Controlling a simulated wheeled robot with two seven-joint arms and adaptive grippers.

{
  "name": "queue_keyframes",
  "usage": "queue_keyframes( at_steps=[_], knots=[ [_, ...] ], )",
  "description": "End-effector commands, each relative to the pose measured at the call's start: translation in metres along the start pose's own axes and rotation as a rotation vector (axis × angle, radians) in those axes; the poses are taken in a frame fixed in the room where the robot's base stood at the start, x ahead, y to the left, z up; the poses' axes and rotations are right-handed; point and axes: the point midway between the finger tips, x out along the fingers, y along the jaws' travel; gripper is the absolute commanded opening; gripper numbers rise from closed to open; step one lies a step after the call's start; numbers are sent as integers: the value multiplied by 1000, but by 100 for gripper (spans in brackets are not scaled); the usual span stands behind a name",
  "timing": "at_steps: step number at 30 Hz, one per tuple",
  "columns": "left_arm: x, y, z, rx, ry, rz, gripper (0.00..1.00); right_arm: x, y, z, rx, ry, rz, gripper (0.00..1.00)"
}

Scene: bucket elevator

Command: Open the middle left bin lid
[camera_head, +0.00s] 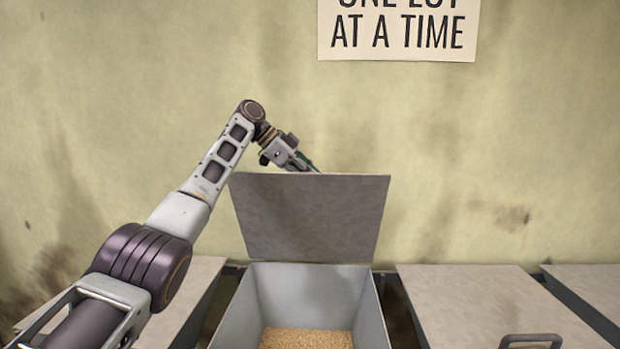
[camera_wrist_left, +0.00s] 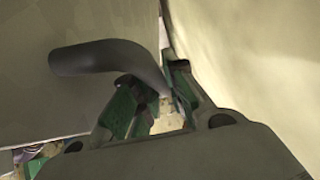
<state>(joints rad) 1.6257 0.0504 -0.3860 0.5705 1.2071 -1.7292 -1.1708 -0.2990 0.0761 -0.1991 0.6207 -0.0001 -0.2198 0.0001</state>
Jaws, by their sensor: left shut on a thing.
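The open bin's grey lid (camera_head: 310,215) stands raised, close to upright, at the back of the grey bin (camera_head: 305,280). Tan grain (camera_head: 305,339) lies in the bin's bottom. My left gripper (camera_head: 305,163) is at the lid's top edge, partly hidden behind it. In the left wrist view, a dark curved handle (camera_wrist_left: 90,58) on the lid (camera_wrist_left: 60,95) runs in between the fingers of the gripper (camera_wrist_left: 155,92), which is shut on it. My right gripper is not in view.
Shut lids flank the bin: one at left (camera_head: 190,280), partly behind my left arm, one at right (camera_head: 480,300) with a dark handle (camera_head: 530,338), and another at far right (camera_head: 597,285). The stained wall (camera_head: 480,150) with a sign (camera_head: 398,28) stands close behind.

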Motion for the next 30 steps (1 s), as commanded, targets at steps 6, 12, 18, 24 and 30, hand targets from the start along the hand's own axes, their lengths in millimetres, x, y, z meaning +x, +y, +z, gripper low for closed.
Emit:
queue_keyframes(
  at_steps=[6,12,18,24,30],
  knots=[
    [0,1,1,-8,-2,5,0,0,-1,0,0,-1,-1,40],
    [0,1,1,-8,-3,5,0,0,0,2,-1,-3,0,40],
    [0,1,1,-7,-2,5,32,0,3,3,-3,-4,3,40],
    [0,1,1,-6,-2,4,35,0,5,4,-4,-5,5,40],
    [-1,1,0,-6,-1,4,35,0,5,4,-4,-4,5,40]
  ],
)
